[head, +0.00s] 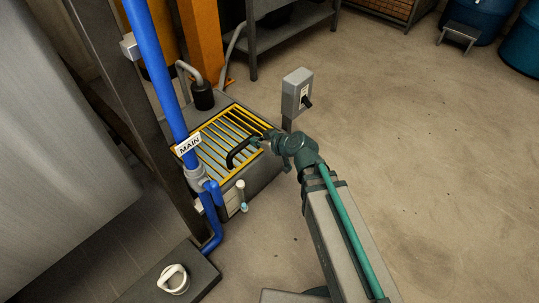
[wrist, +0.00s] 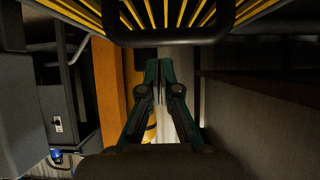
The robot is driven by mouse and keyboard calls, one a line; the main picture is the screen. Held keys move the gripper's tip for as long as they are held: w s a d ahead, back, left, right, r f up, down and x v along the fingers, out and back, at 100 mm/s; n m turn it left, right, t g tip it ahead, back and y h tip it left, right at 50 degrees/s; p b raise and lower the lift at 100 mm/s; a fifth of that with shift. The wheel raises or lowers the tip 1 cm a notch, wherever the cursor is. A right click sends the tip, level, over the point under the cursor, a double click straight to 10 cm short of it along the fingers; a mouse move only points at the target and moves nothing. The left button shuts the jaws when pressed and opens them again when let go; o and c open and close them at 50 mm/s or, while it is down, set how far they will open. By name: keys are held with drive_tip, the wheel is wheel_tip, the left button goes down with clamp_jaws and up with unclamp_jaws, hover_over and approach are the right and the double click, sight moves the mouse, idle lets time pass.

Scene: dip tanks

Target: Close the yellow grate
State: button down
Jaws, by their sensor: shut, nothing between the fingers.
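The yellow grate (head: 212,153) lies over the top of a low grey box in the head view. It looks nearly flat, but I cannot tell whether it sits fully down in its frame. Its black handle (head: 236,156) stands up from the near right part of the bars. My gripper (head: 257,141) is beside the handle, over the grate's right side. In the wrist view the grate's bars (wrist: 185,14) and the dark handle (wrist: 165,38) cross the top. My gripper (wrist: 165,66) shows there with its fingertips together and empty, just below the handle, apparently not gripping it.
A blue pipe (head: 157,70) with a MAIN label (head: 189,144) rises left of the grate. A grey switch box (head: 297,92) stands on a post behind my wrist. A black cylinder (head: 203,96) sits behind the grate. Open floor (head: 430,150) lies to the right.

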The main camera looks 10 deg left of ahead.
drive_tip(key=s+d+f+p, duration=0.3)
drive_tip(key=d+p, duration=0.2)
drive_tip(key=p, duration=0.2)
drive_tip(key=shift+s+f, duration=0.15)
drive_tip(key=shift+f, duration=0.05)
